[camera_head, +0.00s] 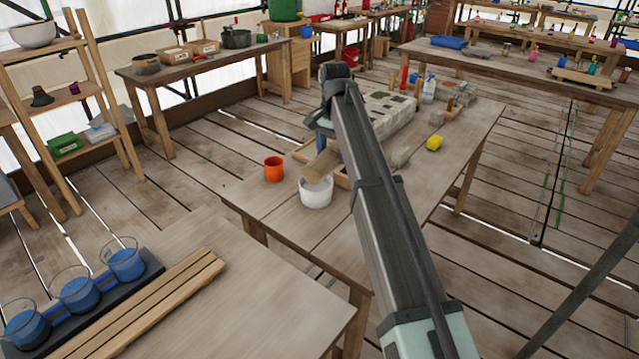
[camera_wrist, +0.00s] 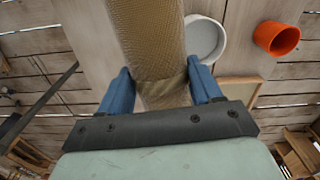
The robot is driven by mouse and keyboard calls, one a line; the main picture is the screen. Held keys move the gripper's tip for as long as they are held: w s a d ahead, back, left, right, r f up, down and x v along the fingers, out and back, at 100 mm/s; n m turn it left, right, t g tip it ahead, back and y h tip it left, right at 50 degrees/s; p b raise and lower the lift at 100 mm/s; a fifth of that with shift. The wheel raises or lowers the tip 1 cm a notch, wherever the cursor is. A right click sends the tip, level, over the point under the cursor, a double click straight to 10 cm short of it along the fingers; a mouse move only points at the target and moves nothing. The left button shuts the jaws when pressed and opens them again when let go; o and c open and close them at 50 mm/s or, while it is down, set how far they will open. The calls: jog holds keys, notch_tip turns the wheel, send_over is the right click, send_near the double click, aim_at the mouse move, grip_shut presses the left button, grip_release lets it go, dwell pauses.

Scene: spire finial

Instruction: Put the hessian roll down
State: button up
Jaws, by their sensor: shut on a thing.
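The hessian roll (camera_wrist: 150,40) is a tan woven cylinder. In the wrist view it runs up from between the two blue fingers of my gripper (camera_wrist: 160,88), which is shut on it. In the head view the roll (camera_head: 322,165) shows tilted beside my gripper (camera_head: 328,143), above the workbench (camera_head: 290,222) and close to a white bucket. My arm hides part of the bench and part of the gripper. I cannot tell whether the roll touches anything below it.
The white bucket (camera_head: 316,194) and an orange cup (camera_head: 273,169) stand near the roll. The bench's near left part is bare.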

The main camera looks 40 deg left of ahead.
jog(key=w+a+r, duration=0.3)
jog(key=a+r, duration=0.5)
jog(key=a, duration=0.1)
notch_tip(320, 180, down, 18)
jog(key=m, duration=0.1)
jog(key=shift+d, duration=0.4)
jog(key=shift+s+f, duration=0.1)
jog(key=shift+f, duration=0.4)
jog(key=o, duration=1.3)
jog(key=shift+c, duration=0.2)
notch_tip(320, 180, up, 13)
jog(key=shift+r, duration=0.1)
